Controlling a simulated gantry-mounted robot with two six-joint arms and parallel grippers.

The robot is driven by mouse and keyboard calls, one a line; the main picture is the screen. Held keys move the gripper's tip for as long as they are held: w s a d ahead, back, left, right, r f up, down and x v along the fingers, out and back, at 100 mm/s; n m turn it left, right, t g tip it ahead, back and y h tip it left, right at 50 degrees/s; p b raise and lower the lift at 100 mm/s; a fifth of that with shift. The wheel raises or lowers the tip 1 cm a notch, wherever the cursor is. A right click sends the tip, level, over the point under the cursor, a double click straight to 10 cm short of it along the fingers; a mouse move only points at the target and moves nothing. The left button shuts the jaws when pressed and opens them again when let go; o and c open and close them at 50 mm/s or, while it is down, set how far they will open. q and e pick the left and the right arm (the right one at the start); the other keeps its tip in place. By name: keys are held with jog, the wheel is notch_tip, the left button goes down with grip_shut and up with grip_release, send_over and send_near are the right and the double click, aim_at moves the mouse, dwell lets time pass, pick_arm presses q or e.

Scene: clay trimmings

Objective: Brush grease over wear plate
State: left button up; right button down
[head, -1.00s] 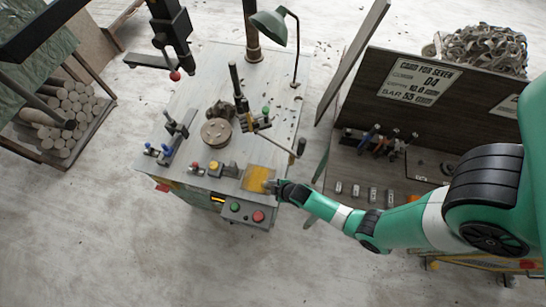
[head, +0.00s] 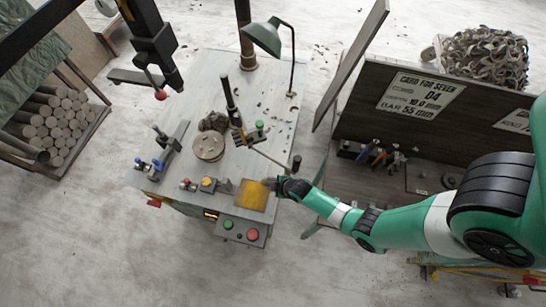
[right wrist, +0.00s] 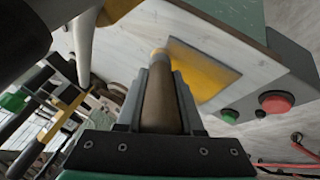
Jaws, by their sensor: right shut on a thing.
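The wear plate (head: 251,195) lies flat at the front right of the machine table and looks orange-yellow. It also shows in the right wrist view (right wrist: 207,70), beyond the brush. My right gripper (head: 281,186) is at the plate's right edge. In the right wrist view its jaws (right wrist: 160,100) are shut on the wooden handle of a brush (right wrist: 159,98). The brush's metal collar points towards the plate's near edge. The bristles are mostly hidden, so I cannot tell whether they touch.
The control box with green and red buttons (head: 241,229) sits just in front of the plate. A round disc (head: 208,146) and levers stand behind it. A long rod with a black knob (head: 296,162) reaches close above my right wrist. A green lamp (head: 263,38) stands at the back.

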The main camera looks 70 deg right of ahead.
notch_tip(320, 180, up, 3)
jog(key=shift+p, duration=0.85)
pick_arm(q)
notch_tip(320, 180, up, 7)
jog(key=p, duration=0.5)
jog(key=shift+w+d, duration=0.15)
jog(key=shift+d, duration=0.2)
pick_arm(e)
notch_tip(320, 180, up, 5)
jog(key=shift+r, duration=0.1)
